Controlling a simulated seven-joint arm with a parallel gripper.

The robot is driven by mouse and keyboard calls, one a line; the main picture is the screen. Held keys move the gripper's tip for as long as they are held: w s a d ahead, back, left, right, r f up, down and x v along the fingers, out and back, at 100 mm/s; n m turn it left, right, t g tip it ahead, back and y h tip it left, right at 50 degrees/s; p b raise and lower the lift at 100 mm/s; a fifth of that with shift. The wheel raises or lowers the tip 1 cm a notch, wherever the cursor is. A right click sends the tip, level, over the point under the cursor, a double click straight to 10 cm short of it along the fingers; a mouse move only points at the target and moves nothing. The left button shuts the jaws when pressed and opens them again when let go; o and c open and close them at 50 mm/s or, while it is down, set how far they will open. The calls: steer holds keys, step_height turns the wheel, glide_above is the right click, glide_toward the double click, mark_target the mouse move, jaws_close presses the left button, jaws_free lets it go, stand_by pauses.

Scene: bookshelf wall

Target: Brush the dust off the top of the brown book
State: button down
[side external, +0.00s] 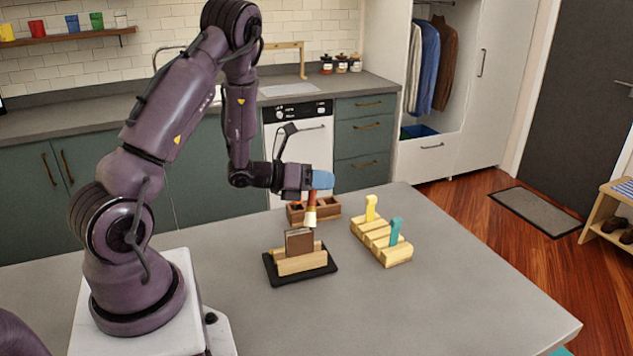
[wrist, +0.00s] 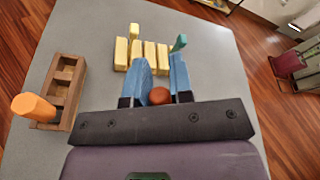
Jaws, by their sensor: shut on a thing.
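The brown book (side external: 298,243) stands upright in a light wooden holder (side external: 302,264) on a black tray (side external: 322,269). My gripper (side external: 318,182) is shut on a brush, which hangs with its pale bristles (side external: 310,219) down, at the book's top right edge in the side view. I cannot tell whether the bristles touch the book. In the wrist view, the brush's round reddish-brown handle end (wrist: 160,96) shows between the blue fingers of my gripper (wrist: 164,75). The book is hidden in the wrist view, and no dust can be made out.
A yellow slotted block (side external: 381,242) holds a yellow upright piece (side external: 371,207) and a teal one (side external: 394,231). A brown wooden box (side external: 330,208) stands behind the book; the wrist view shows an orange object (wrist: 34,107) at it. The grey counter (side external: 460,270) is clear at right.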

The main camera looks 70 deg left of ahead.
step_height(320, 180, up, 6)
stand_by(0.7)
step_height(320, 180, up, 3)
stand_by(0.6)
stand_by(0.3)
steer(key=s+d+f+m+g+h, duration=0.1)
steer(key=s+d+f+m+g, duration=0.1)
steer(key=f+m, duration=0.4)
steer(key=shift+d+f+g, duration=0.8)
steer(key=shift+d+f, duration=0.25)
steer(key=shift+d, duration=0.05)
